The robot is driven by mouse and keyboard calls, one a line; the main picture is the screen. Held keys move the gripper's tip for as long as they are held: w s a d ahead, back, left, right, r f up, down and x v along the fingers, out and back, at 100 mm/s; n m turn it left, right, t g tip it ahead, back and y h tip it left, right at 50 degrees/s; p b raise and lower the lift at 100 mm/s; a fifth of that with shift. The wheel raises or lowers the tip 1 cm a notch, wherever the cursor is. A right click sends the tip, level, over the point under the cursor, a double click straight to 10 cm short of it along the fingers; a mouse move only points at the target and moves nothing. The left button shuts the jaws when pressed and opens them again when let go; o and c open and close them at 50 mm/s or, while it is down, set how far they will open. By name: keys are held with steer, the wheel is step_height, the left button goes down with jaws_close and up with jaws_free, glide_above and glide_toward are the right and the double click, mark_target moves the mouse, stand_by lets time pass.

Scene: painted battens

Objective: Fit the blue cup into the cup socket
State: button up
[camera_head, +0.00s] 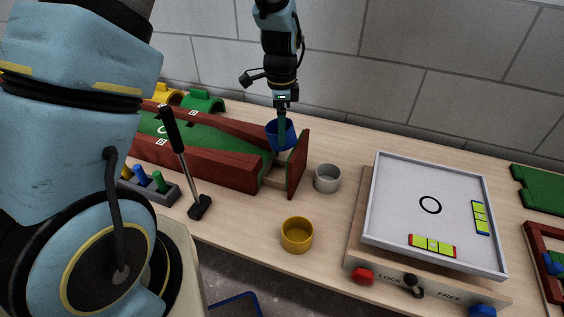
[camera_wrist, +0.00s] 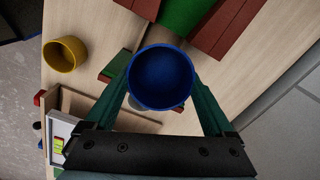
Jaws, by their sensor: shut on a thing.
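A bare wood gap (camera_head: 274,177) lies between the lane's end and the end board. I cannot make out the cup socket's opening there; the cup hides part of that area in the wrist view.
A grey cup (camera_head: 327,180) stands just right of the end board, and a yellow cup (camera_head: 296,236) stands nearer the front. A white-rimmed tray board (camera_head: 400,205) is at right.

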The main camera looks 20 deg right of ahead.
step_height(320, 180, down, 8)
steer(key=shift+s+d+r+p, duration=0.1)
steer(key=shift+s+p, duration=0.05)
steer(key=shift+p, duration=0.35)
jaws_close()
steer(key=shift+s+f+p, duration=0.15)
steer(key=shift+f+p, duration=0.2)
steer(key=shift+f, duration=1.9)
steer(key=o, duration=1.5)
jaws_free()
steer(key=shift+o, duration=0.2)
steer(key=shift+w+r, duration=0.15)
steer(key=shift+w, duration=0.05)
steer(key=shift+r, duration=0.25)
step_height(320, 180, up, 12)
steer(key=shift+f+b, duration=0.25)
steer(key=shift+b, duration=0.95)
